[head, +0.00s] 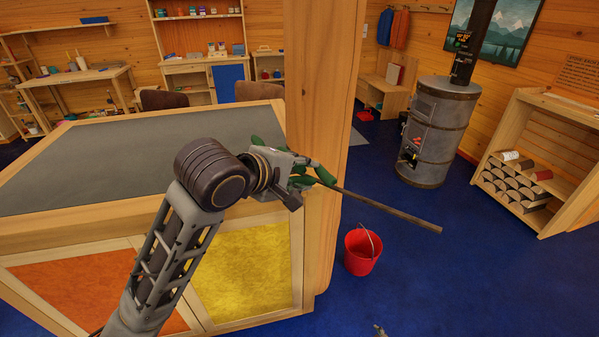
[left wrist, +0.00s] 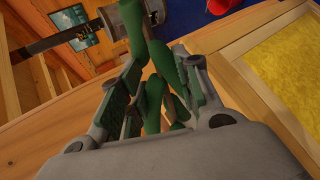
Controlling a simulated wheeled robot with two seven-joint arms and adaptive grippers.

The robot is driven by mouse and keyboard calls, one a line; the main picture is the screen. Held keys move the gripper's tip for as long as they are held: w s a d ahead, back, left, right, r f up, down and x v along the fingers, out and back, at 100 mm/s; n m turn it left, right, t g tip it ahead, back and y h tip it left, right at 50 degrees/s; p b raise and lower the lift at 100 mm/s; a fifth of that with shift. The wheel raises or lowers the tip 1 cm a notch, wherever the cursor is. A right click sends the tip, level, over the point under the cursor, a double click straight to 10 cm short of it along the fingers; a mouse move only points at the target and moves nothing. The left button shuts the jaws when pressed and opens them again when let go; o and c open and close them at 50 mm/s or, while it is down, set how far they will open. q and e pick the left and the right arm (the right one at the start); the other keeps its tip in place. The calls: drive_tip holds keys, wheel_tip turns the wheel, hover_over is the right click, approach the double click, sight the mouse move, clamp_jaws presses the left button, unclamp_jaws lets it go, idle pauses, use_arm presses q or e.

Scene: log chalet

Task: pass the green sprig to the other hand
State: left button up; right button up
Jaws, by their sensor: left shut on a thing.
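The green sprig (head: 326,176) has dark green leaves and a long bare brown stem that points right and slightly down in the head view. My left gripper (head: 296,178) is shut on its leafy end, above the counter's right edge beside the wooden post. In the left wrist view the green leaves (left wrist: 154,100) lie between the fingers and stick out past them. The stem's free end is in the air, with nothing touching it. A small grey tip (head: 380,330) at the bottom edge of the head view may be part of my right gripper; the rest is out of frame.
A counter with a dark grey top (head: 90,160) and orange and yellow panels stands under my left arm. A thick wooden post (head: 325,80) rises close behind the gripper. A red bucket (head: 362,254) stands on the blue floor. A stove (head: 437,130) and a shelf (head: 520,205) are farther right.

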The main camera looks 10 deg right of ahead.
drive_tip(key=s+a+f+g, duration=0.2)
drive_tip(key=s+a+f, duration=0.1)
drive_tip(key=s, duration=0.7)
drive_tip(key=s+a+f+m+g, duration=0.1)
drive_tip(key=s+a+f+g, duration=0.1)
drive_tip(key=s+a, duration=0.4)
drive_tip(key=s+a+f+m+g+y, duration=0.1)
drive_tip(key=s+a+f, duration=0.3)
drive_tip(key=s, duration=0.9)
drive_tip(key=shift+s+a+g, duration=0.15)
drive_tip(key=shift+s+g, duration=0.25)
drive_tip(key=shift+g, duration=0.4)
